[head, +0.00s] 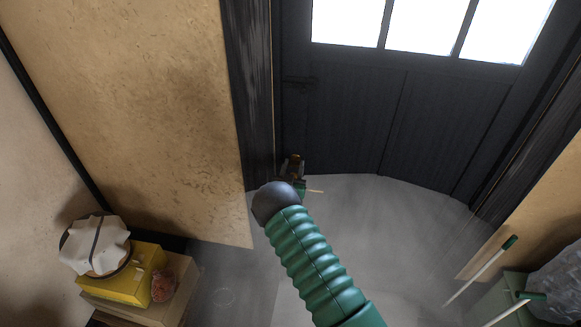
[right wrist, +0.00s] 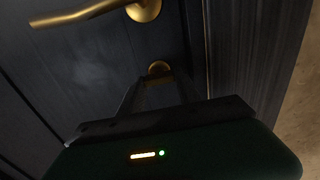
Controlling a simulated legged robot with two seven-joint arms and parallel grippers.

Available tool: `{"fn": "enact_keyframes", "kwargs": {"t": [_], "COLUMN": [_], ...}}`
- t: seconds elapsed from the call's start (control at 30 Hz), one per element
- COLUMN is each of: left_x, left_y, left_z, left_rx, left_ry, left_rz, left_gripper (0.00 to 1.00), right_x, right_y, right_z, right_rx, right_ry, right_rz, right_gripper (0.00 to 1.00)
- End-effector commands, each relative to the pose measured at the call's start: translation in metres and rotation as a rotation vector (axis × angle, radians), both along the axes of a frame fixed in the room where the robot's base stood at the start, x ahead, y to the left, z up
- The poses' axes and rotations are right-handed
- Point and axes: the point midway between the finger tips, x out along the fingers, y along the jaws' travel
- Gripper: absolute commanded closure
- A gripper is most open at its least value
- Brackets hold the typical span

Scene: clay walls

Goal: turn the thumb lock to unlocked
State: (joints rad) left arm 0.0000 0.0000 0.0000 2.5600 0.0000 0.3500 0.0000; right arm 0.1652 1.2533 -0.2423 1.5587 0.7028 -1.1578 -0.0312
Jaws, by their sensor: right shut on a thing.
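The thumb lock (right wrist: 159,68) is a small round brass piece on the dark door (right wrist: 80,70), in the upper middle of the right wrist view. My right gripper (right wrist: 162,84) reaches up to it and is shut on it, one dark finger on each side. The fingers hide part of the lock, and I cannot tell which way its turn piece points. A brass lever handle (right wrist: 88,13) sits beside the lock on the same door, at the top of that view. In the head view my right gripper (head: 295,172) is at the door's left edge. My left gripper is not in view.
The door (head: 345,120) has bright panes (head: 425,22) above. A clay wall (head: 165,110) stands left of its dark frame. Boxes, including a yellow one (head: 130,287), stand lower left. A green-gripped stick (head: 485,270) leans at the right. Grey floor (head: 410,225) lies clear between.

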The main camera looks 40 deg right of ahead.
Motion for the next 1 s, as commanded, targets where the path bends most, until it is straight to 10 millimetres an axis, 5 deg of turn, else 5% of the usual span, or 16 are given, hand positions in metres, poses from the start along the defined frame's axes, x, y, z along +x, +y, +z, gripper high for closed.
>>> {"fn": "enact_keyframes", "kwargs": {"t": [0.37, 1.0], "left_x": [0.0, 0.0], "left_y": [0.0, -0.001], "left_z": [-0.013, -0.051], "left_rx": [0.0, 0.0], "left_ry": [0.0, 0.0], "left_rz": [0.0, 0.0], "left_gripper": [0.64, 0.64], "right_x": [0.002, 0.004], "right_y": [0.003, 0.005], "right_z": [-0.002, -0.003], "right_rx": [-0.079, -0.439], "right_ry": [0.094, 0.545], "right_rz": [0.004, 0.004], "right_gripper": [1.0, 1.0]}}
